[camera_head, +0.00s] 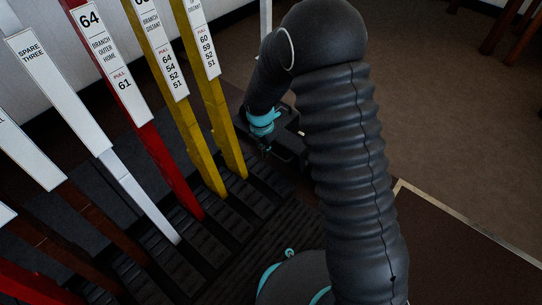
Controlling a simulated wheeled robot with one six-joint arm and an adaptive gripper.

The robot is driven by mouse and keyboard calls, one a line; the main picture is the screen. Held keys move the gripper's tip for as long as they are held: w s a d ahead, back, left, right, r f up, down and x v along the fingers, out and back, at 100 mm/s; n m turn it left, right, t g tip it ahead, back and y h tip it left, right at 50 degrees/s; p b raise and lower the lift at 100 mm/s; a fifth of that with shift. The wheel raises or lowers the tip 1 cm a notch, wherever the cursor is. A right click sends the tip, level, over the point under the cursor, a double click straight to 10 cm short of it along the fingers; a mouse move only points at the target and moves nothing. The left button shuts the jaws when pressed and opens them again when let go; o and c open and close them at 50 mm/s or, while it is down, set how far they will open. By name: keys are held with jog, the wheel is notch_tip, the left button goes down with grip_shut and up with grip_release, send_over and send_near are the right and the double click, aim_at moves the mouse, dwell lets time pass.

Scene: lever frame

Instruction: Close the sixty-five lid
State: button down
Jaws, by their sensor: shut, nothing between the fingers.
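No label reading sixty-five can be made out in the head view, so I cannot single out that lid for certain. A dark, box-like shape (287,153) sits at the far right end of the lever frame, partly hidden by my arm. I cannot tell whether it is the lid or how far it stands open. My gripper (266,149) is small and dark below a teal wrist band, pointing down beside this shape. It is shut and empty. I cannot tell whether it touches the shape.
Two yellow levers (214,95) stand just left of my gripper. A red lever (148,139) labelled 64 and a white lever (112,164) labelled spare three stand further left. Dark ribbed treads (180,262) lie at their feet. Open brown floor (450,120) spreads at right.

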aim_at(286, 154)
notch_tip(286, 154, down, 10)
jog(key=b, duration=0.2)
jog(key=w+d+r, duration=0.2)
jog(key=w, duration=0.1)
jog(key=shift+w+d, duration=0.2)
jog(key=shift+d, duration=0.15)
